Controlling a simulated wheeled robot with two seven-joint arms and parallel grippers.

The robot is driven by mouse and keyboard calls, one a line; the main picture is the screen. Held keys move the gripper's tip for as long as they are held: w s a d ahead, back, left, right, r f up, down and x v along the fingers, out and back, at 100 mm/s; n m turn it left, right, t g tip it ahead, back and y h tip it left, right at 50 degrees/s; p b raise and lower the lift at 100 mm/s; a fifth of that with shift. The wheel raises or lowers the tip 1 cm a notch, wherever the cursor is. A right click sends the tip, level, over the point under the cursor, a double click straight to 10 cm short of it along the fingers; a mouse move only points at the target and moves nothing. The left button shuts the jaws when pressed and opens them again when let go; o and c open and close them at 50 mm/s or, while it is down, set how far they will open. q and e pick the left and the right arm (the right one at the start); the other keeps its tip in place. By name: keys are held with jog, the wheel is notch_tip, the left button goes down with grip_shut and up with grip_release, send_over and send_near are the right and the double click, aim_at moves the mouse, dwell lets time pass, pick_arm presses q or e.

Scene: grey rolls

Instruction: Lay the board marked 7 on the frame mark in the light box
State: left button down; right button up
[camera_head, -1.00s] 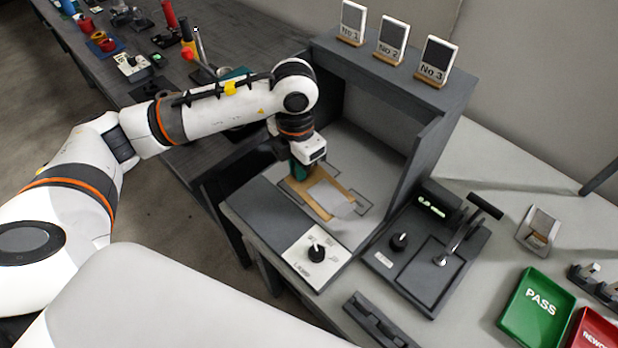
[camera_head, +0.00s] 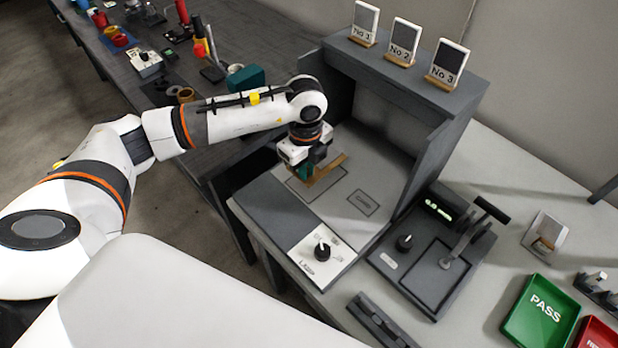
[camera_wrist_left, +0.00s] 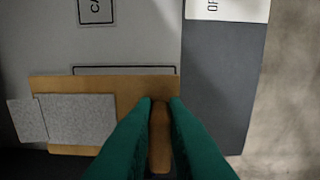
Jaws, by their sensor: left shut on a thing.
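My left gripper (camera_head: 308,174), with green fingers that also show in the wrist view (camera_wrist_left: 160,106), is shut on the tan board (camera_head: 328,169). In the wrist view the board (camera_wrist_left: 70,84) has a grey patch (camera_wrist_left: 78,118) on its left part; no 7 can be read. The board looks narrow in the head view, over the floor of the light box (camera_head: 431,160). A thin dark frame mark (camera_head: 327,188) shows partly beside and under it. In the wrist view one edge of the mark (camera_wrist_left: 125,67) runs just beyond the board. I cannot tell whether the board touches the floor.
A smaller labelled outline (camera_head: 363,202) lies right of the frame mark. A knob panel (camera_head: 322,250) is at the box's front. Three numbered stands (camera_head: 404,42) stand on top. A lever device (camera_head: 435,250) and a green PASS tray (camera_head: 540,312) are to the right.

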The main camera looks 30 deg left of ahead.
aim_at(306, 192)
pick_arm(q)
notch_tip(306, 192, down, 6)
jog(key=shift+r+p, duration=0.2)
jog(key=shift+p, duration=0.2)
jog(key=shift+f, duration=0.2)
jog(key=c, duration=1.5)
grip_release()
jog(key=shift+o, duration=0.2)
jog(key=shift+r, duration=0.1)
